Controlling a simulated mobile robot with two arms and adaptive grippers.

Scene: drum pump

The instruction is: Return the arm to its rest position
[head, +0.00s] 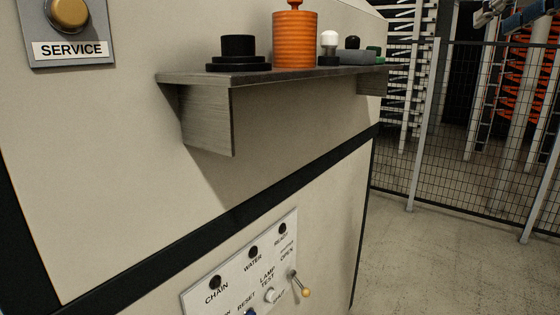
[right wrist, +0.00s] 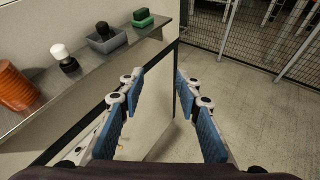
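My right gripper (right wrist: 157,88) is open in the right wrist view, its two blue-padded fingers apart with nothing between them. Past the fingers I see the edge of the beige machine cabinet (right wrist: 152,128) and the floor. In the head view part of my right gripper (head: 502,14) shows at the top right corner, cut off by the frame, in front of the fence and clear of the shelf (head: 207,121). My left gripper is in neither view.
The shelf holds an orange ribbed cylinder (head: 295,42), a black stepped part (head: 238,52), a white-topped knob (head: 329,44) and a grey tray (head: 357,57). Below is a control panel (head: 235,277) with a lever (head: 299,284). A mesh fence (head: 470,130) stands right; floor between is clear.

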